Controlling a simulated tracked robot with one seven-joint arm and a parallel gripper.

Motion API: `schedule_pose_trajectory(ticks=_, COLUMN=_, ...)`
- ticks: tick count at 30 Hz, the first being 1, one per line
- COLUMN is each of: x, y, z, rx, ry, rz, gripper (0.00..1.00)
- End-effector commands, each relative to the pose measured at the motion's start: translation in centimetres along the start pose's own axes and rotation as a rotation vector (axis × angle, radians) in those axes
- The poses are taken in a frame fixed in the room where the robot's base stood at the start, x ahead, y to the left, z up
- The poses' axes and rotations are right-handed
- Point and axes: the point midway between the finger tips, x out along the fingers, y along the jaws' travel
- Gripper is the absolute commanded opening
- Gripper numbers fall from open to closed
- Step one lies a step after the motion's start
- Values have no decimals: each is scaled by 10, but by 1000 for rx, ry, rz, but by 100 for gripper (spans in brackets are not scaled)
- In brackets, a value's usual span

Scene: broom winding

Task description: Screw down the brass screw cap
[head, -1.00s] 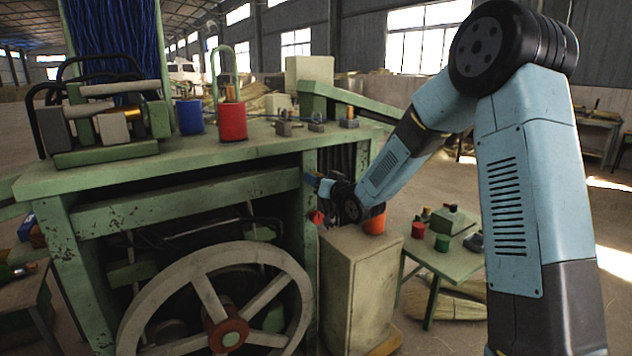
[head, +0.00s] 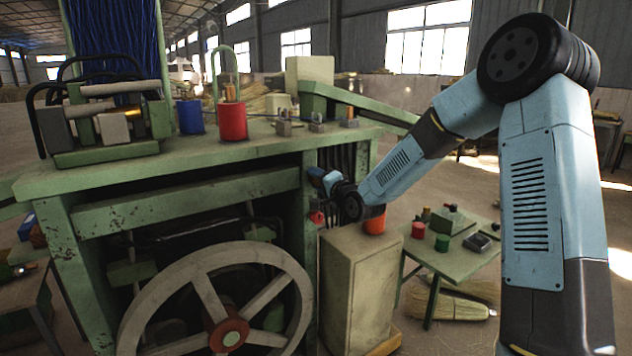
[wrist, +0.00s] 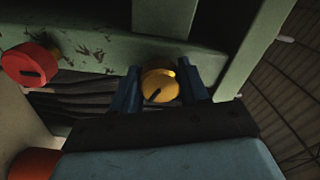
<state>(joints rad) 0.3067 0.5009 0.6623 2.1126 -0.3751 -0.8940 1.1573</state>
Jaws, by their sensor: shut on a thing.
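The brass screw cap (wrist: 160,87) shows in the wrist view as a round yellow cap with a dark slot, set at the green machine frame (wrist: 100,55). My gripper (wrist: 161,78) has one dark finger on either side of the cap and is shut on it. In the head view my gripper (head: 318,177) is at the right side of the machine, by the green upright post. The cap cannot be made out there. How far down the cap sits on its thread is hidden.
A red knob (wrist: 30,65) with a dark slot sits left of the cap. Below my wrist stand a beige cabinet (head: 365,285) and an orange-red container (head: 375,224). A green side table (head: 455,262) with small objects is to the right. A large spoked wheel (head: 215,310) is at front left.

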Motion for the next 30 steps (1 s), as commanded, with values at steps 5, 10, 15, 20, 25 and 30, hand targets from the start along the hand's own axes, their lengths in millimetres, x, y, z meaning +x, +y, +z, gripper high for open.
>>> schedule_pose_trajectory(ticks=5, x=-2, y=5, z=-1, rx=170, ry=2, rz=8, gripper=14)
schedule_pose_trajectory(ticks=10, x=-2, y=6, z=-1, rx=333, ry=2, rz=10, gripper=14)
schedule_pose_trajectory(ticks=15, x=-2, y=7, z=-1, rx=494, ry=4, rz=10, gripper=14)
schedule_pose_trajectory(ticks=20, x=-2, y=8, z=-1, rx=644, ry=4, rz=11, gripper=14)
schedule_pose_trajectory(ticks=25, x=-2, y=8, z=-1, rx=786, ry=6, rz=11, gripper=13)
schedule_pose_trajectory(ticks=30, x=-2, y=8, z=0, rx=899, ry=5, rz=12, gripper=14)
